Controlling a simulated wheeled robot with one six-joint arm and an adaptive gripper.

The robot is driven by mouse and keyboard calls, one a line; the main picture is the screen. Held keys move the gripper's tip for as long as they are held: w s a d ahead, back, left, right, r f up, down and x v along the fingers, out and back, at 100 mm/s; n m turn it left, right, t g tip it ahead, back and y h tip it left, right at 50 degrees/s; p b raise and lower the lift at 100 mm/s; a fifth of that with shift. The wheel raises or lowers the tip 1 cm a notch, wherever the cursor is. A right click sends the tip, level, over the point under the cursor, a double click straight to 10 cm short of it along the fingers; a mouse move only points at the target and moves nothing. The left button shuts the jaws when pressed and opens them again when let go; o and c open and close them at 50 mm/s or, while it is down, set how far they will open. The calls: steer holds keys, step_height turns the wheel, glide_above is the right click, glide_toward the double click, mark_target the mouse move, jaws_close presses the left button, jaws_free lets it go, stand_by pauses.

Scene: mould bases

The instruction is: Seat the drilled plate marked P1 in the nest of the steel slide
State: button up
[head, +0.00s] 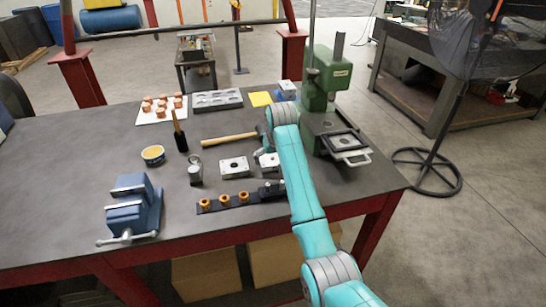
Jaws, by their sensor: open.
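My arm reaches over the bench, and my gripper (266,150) is partly hidden behind its wrist and forearm. It is open, just above or beside a pale plate (268,162) that the arm partly covers. A second light, drilled plate (235,169) lies flat on the bench to the left of it. I cannot read the mark P1 on either plate. The steel slide (352,157) lies at the foot of the green press at right, with its handle towards the front right. Its nest (343,141) shows as a dark framed recess.
The green press (327,75) stands close to the right of my arm. A hammer (228,139), a black rail with orange rings (224,201), a blue vise (133,208), a yellow-filled bowl (153,154) and a grey mould block (217,100) lie around.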

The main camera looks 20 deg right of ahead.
steer(key=c, duration=1.1)
steer(key=shift+r, duration=0.1)
steer(key=shift+c, duration=0.2)
steer(key=shift+r, duration=0.2)
steer(key=shift+r, duration=0.75)
